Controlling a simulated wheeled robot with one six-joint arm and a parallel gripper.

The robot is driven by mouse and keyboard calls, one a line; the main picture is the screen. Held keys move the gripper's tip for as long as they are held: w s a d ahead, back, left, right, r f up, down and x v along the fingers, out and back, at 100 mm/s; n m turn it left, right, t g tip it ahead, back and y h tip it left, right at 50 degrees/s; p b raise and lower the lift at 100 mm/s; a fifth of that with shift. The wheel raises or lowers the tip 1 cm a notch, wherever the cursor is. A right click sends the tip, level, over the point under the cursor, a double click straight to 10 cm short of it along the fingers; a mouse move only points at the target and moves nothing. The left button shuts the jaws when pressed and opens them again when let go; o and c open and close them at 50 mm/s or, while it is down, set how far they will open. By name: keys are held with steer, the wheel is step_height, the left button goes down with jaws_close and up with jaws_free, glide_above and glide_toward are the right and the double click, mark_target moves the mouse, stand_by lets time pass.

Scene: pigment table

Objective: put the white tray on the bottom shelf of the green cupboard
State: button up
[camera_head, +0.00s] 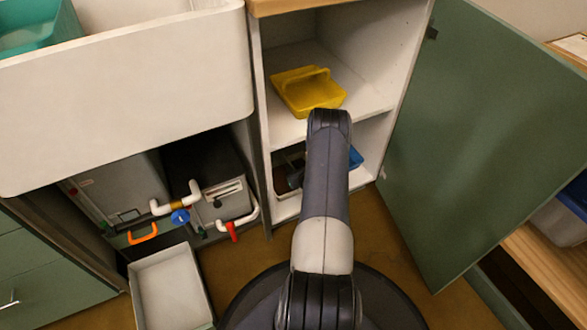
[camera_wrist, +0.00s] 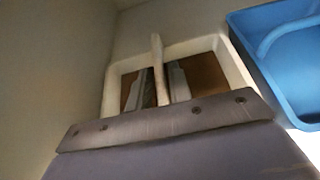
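The white tray (camera_wrist: 113,88) is a shallow cream box with a brown inside and an upright handle across its middle, seen in the wrist view. My gripper (camera_wrist: 160,78) has one finger on each side of that handle, very close to it. I cannot tell if the fingers press on it. The cupboard door is wide open to the right.
A blue tray (camera_wrist: 275,75) is close on the right of the white tray; it also shows in the head view (camera_head: 355,158). A yellow tray (camera_head: 308,92) sits on the shelf above. A pale bin (camera_head: 170,290) and pipework (camera_head: 180,205) are at the left.

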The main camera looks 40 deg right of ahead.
steer(key=shift+o, duration=1.1)
steer(key=shift+r, duration=0.1)
steer(key=shift+s+r+p, duration=0.1)
steer(key=shift+r+p, duration=0.1)
steer(key=shift+p, duration=0.15)
steer(key=p+v, duration=0.3)
steer(key=v, duration=0.8)
steer(key=shift+s+a+p, duration=0.15)
steer(key=shift+s+p, duration=0.15)
steer(key=shift+s, duration=0.05)
